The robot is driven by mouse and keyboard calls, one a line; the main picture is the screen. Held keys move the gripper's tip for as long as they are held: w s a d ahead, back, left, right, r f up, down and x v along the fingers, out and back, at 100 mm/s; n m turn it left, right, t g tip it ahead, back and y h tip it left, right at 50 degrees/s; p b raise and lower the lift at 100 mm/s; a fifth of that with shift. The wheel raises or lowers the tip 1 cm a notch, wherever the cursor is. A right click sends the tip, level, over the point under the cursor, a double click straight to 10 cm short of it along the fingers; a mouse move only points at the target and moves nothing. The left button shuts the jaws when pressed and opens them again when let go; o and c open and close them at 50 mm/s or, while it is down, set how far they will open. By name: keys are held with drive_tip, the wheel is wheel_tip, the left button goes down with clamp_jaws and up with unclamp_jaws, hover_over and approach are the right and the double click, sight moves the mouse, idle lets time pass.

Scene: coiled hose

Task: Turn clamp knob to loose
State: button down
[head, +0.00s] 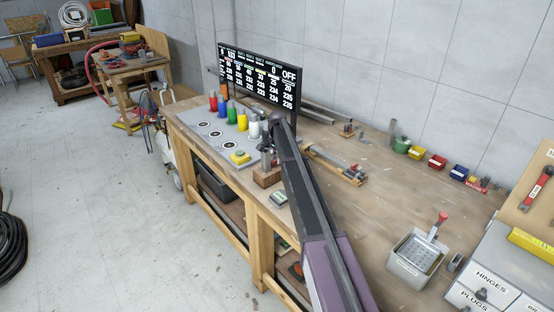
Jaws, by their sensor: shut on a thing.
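My arm reaches across the wooden workbench (365,203) from the lower right. My gripper (267,157) is at its far end, small and dark, pointing down over a brown wooden block (267,179) near the bench's front edge. It is shut on a small part just above the block. That part is mostly hidden by the fingers, and I cannot make out the clamp knob's shape or its setting.
Left of my gripper, a grey panel (190,122) carries colored bottles, ring marks and a yellow button (240,157). A black display (262,77) reading OFF stands behind. A metal clamp-like bar (338,166) lies right of my arm.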

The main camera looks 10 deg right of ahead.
drive_tip(key=n, duration=0.4)
drive_tip(key=shift+n, duration=0.3)
drive_tip(key=n, duration=0.9)
drive_tip(key=shift+s, duration=0.1)
drive_tip(key=shift+n, duration=1.8)
drive_tip(key=c, duration=0.7)
unclamp_jaws()
drive_tip(key=shift+o, duration=0.2)
